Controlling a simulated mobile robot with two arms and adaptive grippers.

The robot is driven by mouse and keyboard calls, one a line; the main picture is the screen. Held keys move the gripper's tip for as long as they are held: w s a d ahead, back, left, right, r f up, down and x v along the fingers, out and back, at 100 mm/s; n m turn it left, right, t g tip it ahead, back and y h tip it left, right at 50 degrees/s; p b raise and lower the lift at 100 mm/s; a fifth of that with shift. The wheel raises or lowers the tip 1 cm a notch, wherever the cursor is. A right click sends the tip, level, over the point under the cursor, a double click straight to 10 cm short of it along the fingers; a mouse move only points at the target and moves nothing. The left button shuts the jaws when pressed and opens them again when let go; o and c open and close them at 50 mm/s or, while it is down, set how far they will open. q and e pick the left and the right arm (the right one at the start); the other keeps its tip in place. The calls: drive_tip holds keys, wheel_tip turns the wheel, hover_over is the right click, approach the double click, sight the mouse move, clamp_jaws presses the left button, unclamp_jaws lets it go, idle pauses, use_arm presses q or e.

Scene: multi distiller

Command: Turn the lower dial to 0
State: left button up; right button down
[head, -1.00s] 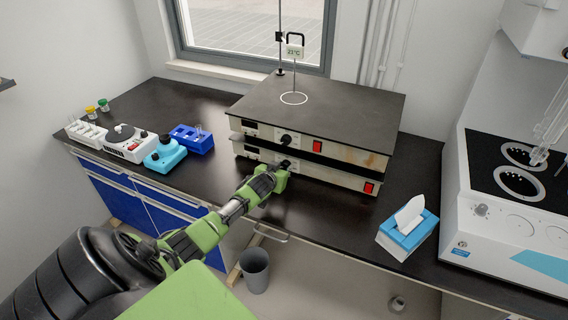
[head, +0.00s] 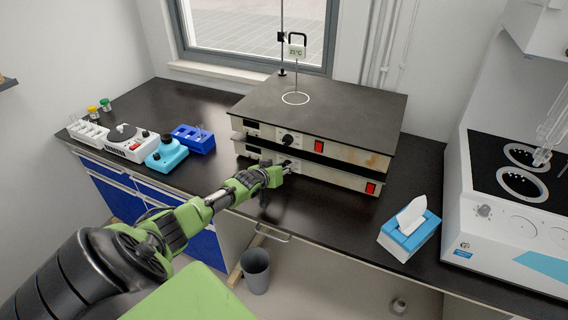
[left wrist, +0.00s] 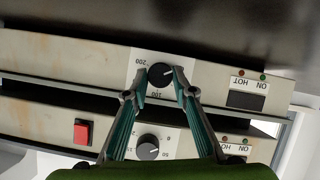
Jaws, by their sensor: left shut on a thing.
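The lower dial (left wrist: 161,75) is a black round knob with a white mark, on the front of the lower hot plate. The left wrist view is upside down, so this dial shows above the upper dial (left wrist: 148,147). My left gripper (left wrist: 160,78) has one finger on each side of the lower dial and is shut on it. The white mark points right and slightly up in that view. The 200 and 100 labels are readable; the 0 is not visible. In the head view the left gripper (head: 283,168) hides most of the dial. My right gripper is not in view.
Two stacked hot plates (head: 350,112) stand on the black bench, with red switches (head: 318,146) on their fronts. Blue racks and small devices stand left. A tissue box (head: 409,232) and a white unit (head: 485,210) stand right.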

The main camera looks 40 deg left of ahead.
use_arm(q)
drive_tip(key=shift+f, duration=0.1)
drive_tip(key=o, duration=1.1)
drive_tip(key=shift+v, duration=0.8)
drive_tip(key=v, duration=1)
drive_tip(key=shift+s, duration=0.25)
drive_tip(key=shift+d, duration=0.15)
